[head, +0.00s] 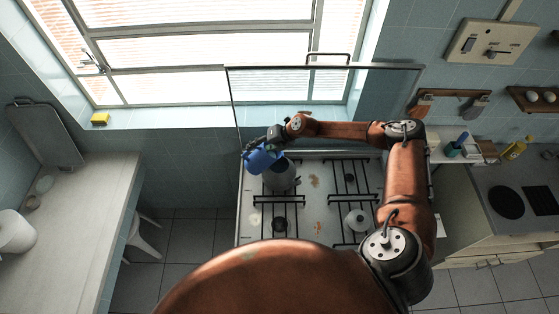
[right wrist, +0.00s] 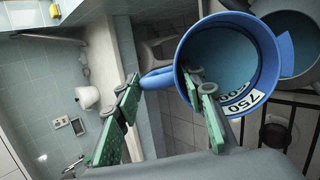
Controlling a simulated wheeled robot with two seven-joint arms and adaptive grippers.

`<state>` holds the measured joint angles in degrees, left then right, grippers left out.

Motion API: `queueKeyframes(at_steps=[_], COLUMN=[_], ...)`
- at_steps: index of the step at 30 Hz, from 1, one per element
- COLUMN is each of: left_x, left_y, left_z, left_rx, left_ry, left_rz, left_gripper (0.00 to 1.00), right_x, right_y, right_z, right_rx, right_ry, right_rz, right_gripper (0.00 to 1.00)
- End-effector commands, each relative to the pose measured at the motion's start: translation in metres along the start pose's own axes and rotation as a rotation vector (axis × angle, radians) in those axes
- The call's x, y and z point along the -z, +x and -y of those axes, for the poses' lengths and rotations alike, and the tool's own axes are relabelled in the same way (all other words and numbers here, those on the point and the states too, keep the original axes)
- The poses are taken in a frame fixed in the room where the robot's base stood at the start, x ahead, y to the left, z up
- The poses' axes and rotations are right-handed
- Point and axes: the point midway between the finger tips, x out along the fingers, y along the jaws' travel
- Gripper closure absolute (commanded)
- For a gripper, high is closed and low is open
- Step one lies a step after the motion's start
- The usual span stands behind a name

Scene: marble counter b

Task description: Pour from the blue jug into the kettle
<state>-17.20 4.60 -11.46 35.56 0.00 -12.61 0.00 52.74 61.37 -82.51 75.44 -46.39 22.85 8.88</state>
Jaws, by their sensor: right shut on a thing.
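The blue jug (head: 262,159) is held up at the left rear of the stove, tilted, beside and partly over the grey kettle (head: 281,181). My right gripper (head: 262,143) is shut on the jug's handle. In the right wrist view, the jug (right wrist: 276,62) shows its open mouth and a white label with numbers. The fingers of my right gripper (right wrist: 165,103) stand on either side of the handle. The kettle's round opening (right wrist: 292,38) shows behind the jug's rim. I cannot tell whether liquid is flowing. My left gripper is not in view.
A counter (head: 78,225) lies left and another with dark hotplates (head: 507,201) right.

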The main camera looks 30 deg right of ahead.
Motion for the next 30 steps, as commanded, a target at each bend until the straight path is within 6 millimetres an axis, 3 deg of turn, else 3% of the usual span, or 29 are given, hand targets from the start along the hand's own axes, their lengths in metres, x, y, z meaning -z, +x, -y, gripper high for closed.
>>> queueKeyframes(at_steps=[30], left_x=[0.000], left_y=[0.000], left_z=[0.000], left_rx=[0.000], left_ry=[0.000], left_rz=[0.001], left_gripper=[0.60], right_x=[-0.003], right_y=[-0.005], right_z=[-0.038], right_rx=[0.336], right_ry=[-0.120], right_rz=[0.020], right_gripper=[1.00])
